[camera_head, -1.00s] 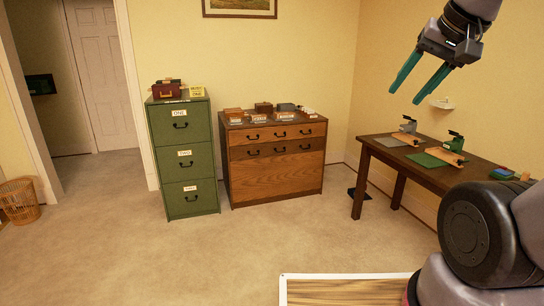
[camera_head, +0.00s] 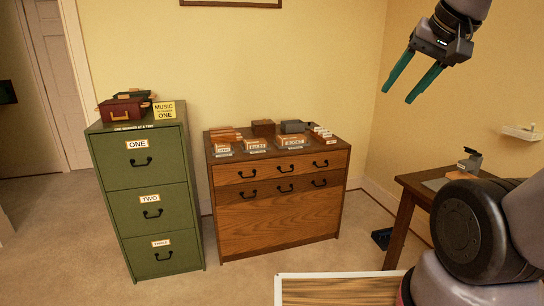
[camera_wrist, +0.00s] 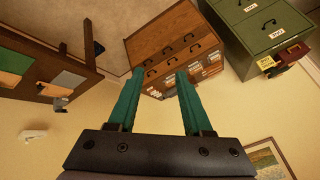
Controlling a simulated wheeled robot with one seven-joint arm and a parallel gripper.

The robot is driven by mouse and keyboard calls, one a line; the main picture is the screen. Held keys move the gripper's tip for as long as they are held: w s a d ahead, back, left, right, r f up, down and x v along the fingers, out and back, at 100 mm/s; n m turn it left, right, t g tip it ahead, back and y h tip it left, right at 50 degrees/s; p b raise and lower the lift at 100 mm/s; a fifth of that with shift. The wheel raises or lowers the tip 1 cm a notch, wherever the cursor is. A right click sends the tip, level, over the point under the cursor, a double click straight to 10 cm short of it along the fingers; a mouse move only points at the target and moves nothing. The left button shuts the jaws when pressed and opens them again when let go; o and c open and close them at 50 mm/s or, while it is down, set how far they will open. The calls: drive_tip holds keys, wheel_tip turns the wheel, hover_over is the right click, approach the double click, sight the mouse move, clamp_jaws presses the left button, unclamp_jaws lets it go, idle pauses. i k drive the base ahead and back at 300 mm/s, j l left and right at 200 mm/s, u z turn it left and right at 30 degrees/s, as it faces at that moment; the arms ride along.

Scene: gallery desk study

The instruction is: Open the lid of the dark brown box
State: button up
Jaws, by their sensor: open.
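A small dark brown box (camera_head: 263,127) stands at the back of the top of the wooden drawer chest (camera_head: 275,232). Its lid looks shut, though it is small in the head view. In the wrist view I cannot tell it from the other small things on the chest. My gripper (camera_head: 399,94) is raised at the upper right of the head view, well apart from the box. Its two teal fingers are spread and empty, and they also show in the wrist view (camera_wrist: 160,72).
A grey box (camera_head: 293,127) stands right of the brown one, with several labelled trays (camera_head: 256,145) in front. A green filing cabinet (camera_head: 150,205) at left bears a dark red case (camera_head: 124,109) and a yellow sign (camera_head: 164,111). A dark table (camera_head: 408,184) stands at right. Carpet before the chest is clear.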

sight(264, 121)
drive_tip(key=i, duration=1.1)
drive_tip(key=i+l+u, duration=0.1)
drive_tip(key=i, duration=1)
drive_tip(key=i+l+u, duration=0.1)
drive_tip(key=i+u, duration=0.15)
drive_tip(key=i, duration=0.15)
drive_tip(key=i+l+u, duration=0.25)
drive_tip(key=i, duration=0.2)
drive_tip(key=j, duration=0.1)
